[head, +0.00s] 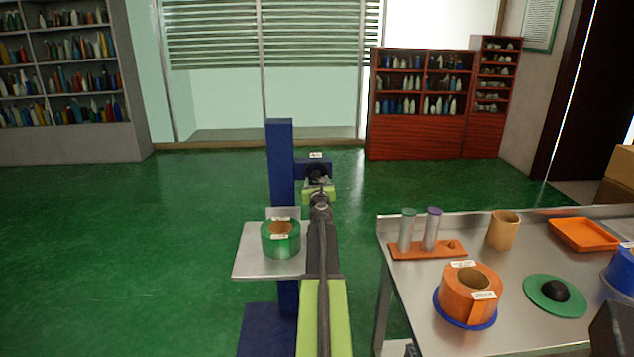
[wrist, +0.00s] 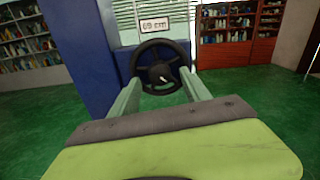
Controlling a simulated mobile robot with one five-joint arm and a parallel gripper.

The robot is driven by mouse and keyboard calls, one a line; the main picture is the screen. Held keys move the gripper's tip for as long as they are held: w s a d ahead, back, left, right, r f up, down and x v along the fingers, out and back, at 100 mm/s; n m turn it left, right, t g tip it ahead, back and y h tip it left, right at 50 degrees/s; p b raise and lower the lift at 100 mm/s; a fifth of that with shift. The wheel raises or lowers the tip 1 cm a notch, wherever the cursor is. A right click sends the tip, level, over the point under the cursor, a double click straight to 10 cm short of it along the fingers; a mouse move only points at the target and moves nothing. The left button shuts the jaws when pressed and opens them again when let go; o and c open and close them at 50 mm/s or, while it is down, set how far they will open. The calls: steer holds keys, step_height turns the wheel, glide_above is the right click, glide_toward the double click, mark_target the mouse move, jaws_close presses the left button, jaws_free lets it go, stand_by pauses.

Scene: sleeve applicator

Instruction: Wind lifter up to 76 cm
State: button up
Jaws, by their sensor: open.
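The lifter has a blue column (head: 281,165) and a flat grey platform (head: 250,262) bearing a green roll (head: 280,241). Its dark handwheel (head: 316,172) sits on a blue bracket right of the column. In the wrist view the handwheel (wrist: 147,52) faces me, with a small display above it (wrist: 153,24) that appears to read 69 cm. My gripper (wrist: 161,82) is open, its two pale green fingers apart at the lower left and right of the wheel. In the head view my arm partly hides the gripper and the bracket. I cannot tell whether the fingers touch the wheel.
A steel table (head: 408,289) stands at the right, holding an orange roll (head: 454,300), a rack with two tubes (head: 428,250), a tan cup (head: 503,230) and an orange tray (head: 583,234). Shelves line the back. The green floor at the left is clear.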

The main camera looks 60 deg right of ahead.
steer(key=shift+w+d, duration=0.25)
steer(key=shift+d, duration=0.15)
jaws_close()
stand_by(0.4)
